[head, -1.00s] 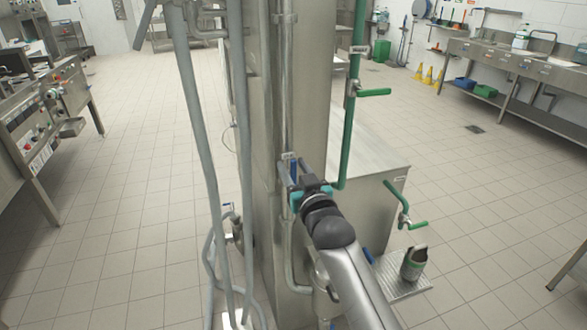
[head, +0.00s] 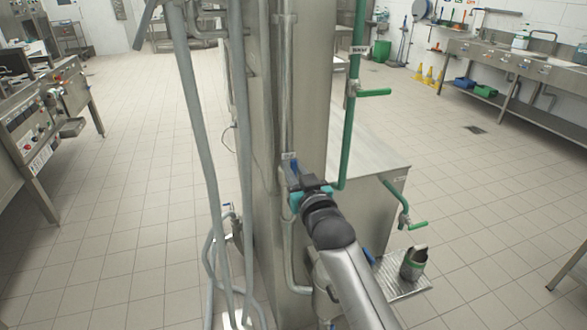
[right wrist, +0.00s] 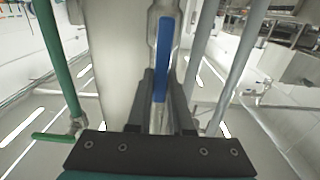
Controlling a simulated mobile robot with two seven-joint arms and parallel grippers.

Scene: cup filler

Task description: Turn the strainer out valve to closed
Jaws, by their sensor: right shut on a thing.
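A blue valve handle (right wrist: 164,45) stands lengthwise between my fingers in the right wrist view, along a thin metal pipe. My right gripper (right wrist: 160,92) is shut on the handle's lower part. In the head view, my right gripper (head: 297,184) is at the thin pipe on the steel column and mostly covers the handle. My left gripper is not in view.
A green pipe with a green lever (head: 374,93) runs close to the right of my right gripper. A steel box (head: 368,205) and a metal cup (head: 413,263) on a grate stand to the right.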

